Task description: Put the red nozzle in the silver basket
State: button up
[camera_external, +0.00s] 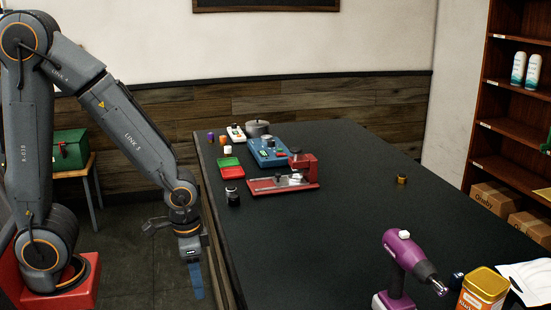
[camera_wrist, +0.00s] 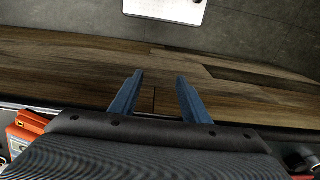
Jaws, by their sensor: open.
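My gripper (camera_external: 196,282) hangs beside the left edge of the dark table, its blue fingers pointing down. In the wrist view, its two blue fingers (camera_wrist: 157,98) are apart with nothing between them. A round grey metal vessel (camera_external: 257,129) stands at the table's far end; I cannot tell whether it is the silver basket. No red nozzle can be made out for sure. Small purple (camera_external: 210,138) and orange (camera_external: 222,139) pieces stand near the far left corner, too small to identify.
The dark table (camera_external: 330,235) has a wide clear middle. A red machine (camera_external: 308,170), blue device (camera_external: 265,150), red-and-green tray (camera_external: 231,168) and black jar (camera_external: 232,196) stand at the left. A purple drill (camera_external: 402,248) and yellow tin (camera_external: 484,292) are at the near right.

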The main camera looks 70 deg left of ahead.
notch_tip(320, 180, up, 12)
jog(key=t+p, duration=0.1)
jog(key=p, duration=1)
jog(key=shift+r+t, duration=0.2)
jog(key=shift+t, duration=0.1)
jog(key=shift+f, duration=0.1)
jog(key=shift+g, duration=0.4)
notch_tip(320, 180, down, 6)
jog(key=b, duration=0.5)
jog(key=shift+w, duration=0.1)
